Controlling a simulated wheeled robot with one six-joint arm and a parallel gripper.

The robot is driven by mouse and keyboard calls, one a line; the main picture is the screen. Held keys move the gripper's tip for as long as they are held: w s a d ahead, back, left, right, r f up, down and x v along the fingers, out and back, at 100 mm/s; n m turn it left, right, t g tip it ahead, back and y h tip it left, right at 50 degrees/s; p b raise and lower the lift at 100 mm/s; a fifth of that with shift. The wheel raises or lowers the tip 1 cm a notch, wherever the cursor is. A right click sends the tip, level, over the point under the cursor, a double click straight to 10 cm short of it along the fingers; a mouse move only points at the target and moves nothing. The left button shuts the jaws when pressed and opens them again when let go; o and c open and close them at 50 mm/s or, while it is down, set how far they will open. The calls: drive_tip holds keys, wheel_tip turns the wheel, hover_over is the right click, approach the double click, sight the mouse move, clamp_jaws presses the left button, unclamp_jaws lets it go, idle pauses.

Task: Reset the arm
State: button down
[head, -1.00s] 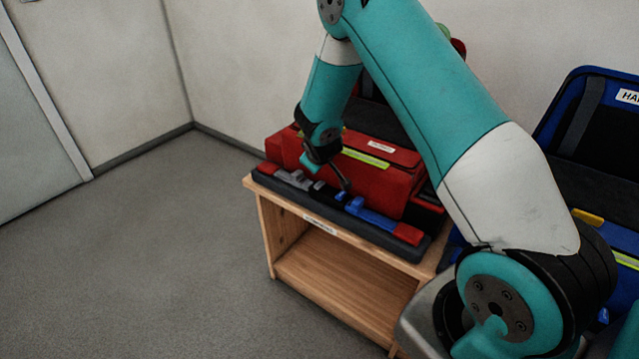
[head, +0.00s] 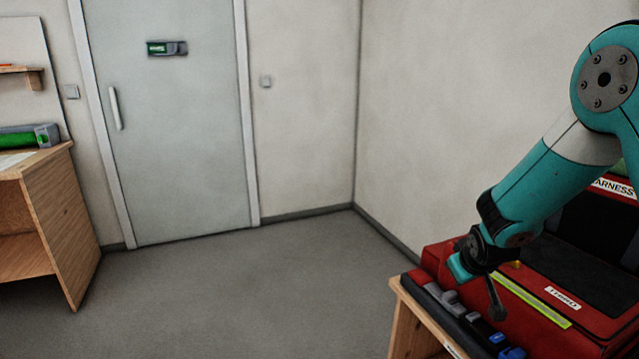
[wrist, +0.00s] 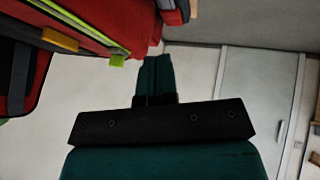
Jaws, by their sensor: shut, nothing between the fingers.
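My teal and black gripper (head: 459,268) shows at the right of the head view, at the end of my bent arm. It is shut and empty. It hangs in front of a red bag (head: 594,322) and above a dark tray (head: 419,283) on a wooden stand. In the wrist view, the closed fingers of my gripper (wrist: 157,72) point up the picture, with a pale wall behind them.
The tray's wooden stand (head: 404,322) is partly cut off at the lower right. A grey door (head: 170,130) is at the back. A wooden bench (head: 66,225) with a green-fronted device (head: 18,139) stands at the left. The grey floor between is clear.

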drive_tip(key=s+a+r+n+g+y+p, duration=0.1)
drive_tip(key=s+a+r+g+y+p, duration=0.25)
drive_tip(key=s+a+r, duration=1)
drive_tip(key=s+a+r+n+g+y, duration=0.1)
drive_tip(key=s+r, duration=0.3)
drive_tip(key=s, duration=0.6)
drive_tip(key=s+a+r+n+g+y+p, duration=0.1)
drive_tip(key=s+a+r, duration=0.3)
drive_tip(key=s, duration=0.5)
drive_tip(key=shift+s+r+n+g+y+p, duration=0.3)
drive_tip(key=shift+s+r+n+g+y, duration=0.1)
drive_tip(key=shift+r+n+g, duration=0.3)
drive_tip(key=shift+f, duration=0.1)
